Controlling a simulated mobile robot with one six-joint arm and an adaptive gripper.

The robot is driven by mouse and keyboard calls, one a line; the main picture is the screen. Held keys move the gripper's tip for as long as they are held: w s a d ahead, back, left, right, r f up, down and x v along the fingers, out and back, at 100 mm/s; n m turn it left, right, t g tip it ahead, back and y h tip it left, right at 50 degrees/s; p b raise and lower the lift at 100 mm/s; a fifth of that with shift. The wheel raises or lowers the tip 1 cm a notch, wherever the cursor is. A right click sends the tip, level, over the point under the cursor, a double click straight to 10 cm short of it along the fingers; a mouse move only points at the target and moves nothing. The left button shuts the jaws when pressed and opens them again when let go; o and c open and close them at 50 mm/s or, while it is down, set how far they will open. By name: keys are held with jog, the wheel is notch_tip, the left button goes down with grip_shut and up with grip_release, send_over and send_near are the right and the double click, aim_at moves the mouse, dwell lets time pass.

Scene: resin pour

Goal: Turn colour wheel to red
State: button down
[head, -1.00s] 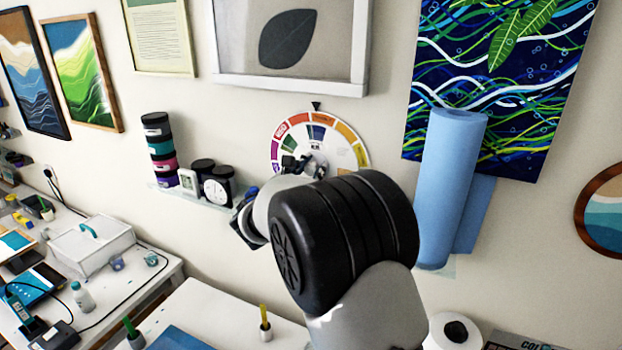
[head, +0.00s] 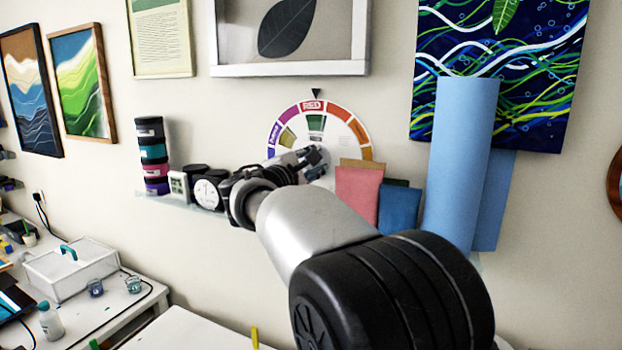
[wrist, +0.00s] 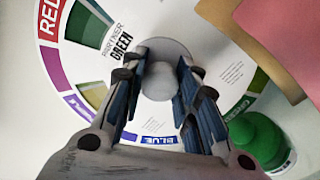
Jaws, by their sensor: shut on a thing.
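The colour wheel (head: 343,128) is a round white disc on the wall with coloured segments around its rim. Its RED segment (head: 313,105) sits at the top, right under the small black pointer (head: 317,93). My gripper (head: 311,158) reaches the wheel's middle. In the wrist view my gripper (wrist: 157,75) is shut on the round grey centre knob (wrist: 158,82), with one finger on each side. The wheel face (wrist: 120,22) also shows there, with the RED label at the upper left. My arm and gripper hide the wheel's lower part in the head view.
Pink (head: 358,190) and blue (head: 399,207) sheets stand close right of the wheel, then a blue roll (head: 461,165). A green bottle-like thing (wrist: 258,140) shows in the wrist view.

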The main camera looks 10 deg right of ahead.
jog(key=shift+m+b, duration=0.6)
jog(key=c, duration=1.2)
grip_release()
jog(key=v, duration=1.2)
